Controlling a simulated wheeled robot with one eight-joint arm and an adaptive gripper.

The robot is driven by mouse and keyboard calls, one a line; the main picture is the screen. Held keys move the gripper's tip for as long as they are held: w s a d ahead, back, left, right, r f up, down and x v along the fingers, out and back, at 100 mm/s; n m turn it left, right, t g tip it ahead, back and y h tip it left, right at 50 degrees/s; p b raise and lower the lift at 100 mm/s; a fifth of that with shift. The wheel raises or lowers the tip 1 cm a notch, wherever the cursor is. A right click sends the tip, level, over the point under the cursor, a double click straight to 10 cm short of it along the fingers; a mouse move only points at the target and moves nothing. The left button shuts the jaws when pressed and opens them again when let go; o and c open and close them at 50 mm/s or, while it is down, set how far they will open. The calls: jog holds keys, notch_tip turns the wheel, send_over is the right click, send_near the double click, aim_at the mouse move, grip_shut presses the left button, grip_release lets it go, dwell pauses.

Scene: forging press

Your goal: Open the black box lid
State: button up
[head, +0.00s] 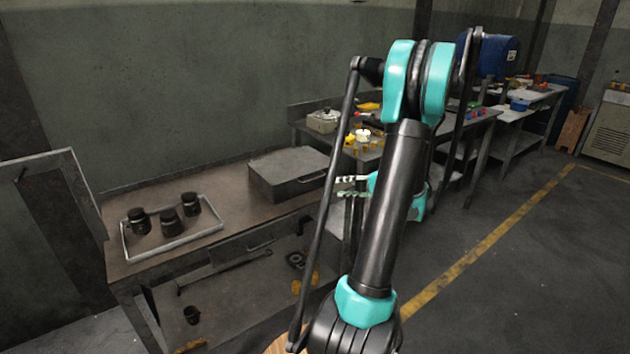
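A dark grey-black metal box (285,176) sits at the right end of the workbench in the head view. Its lid (290,160) is down, and a handle (312,178) shows on its front side. My gripper (340,187) is just right of the box, with its fingers pointing left toward it. The two fingers are apart with a gap between them, and nothing shows between them. My arm hides part of the gripper and the area behind it. The gripper appears apart from the box, though the exact distance is hard to tell.
A tray (128,252) with three dark jars stands on the left of the workbench (232,186). A lower shelf (235,300) holds tools and a small cup. More benches with coloured items stand behind at right. The floor at right (520,280) is clear.

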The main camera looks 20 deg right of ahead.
jog(key=t, duration=0.1)
send_near(316, 179)
jog(key=shift+m, duration=0.4)
jog(key=x, duration=1)
jog(key=shift+w+a+f, duration=0.1)
jog(key=shift+w, duration=0.1)
jog(key=shift+c, duration=0.6)
grip_shut()
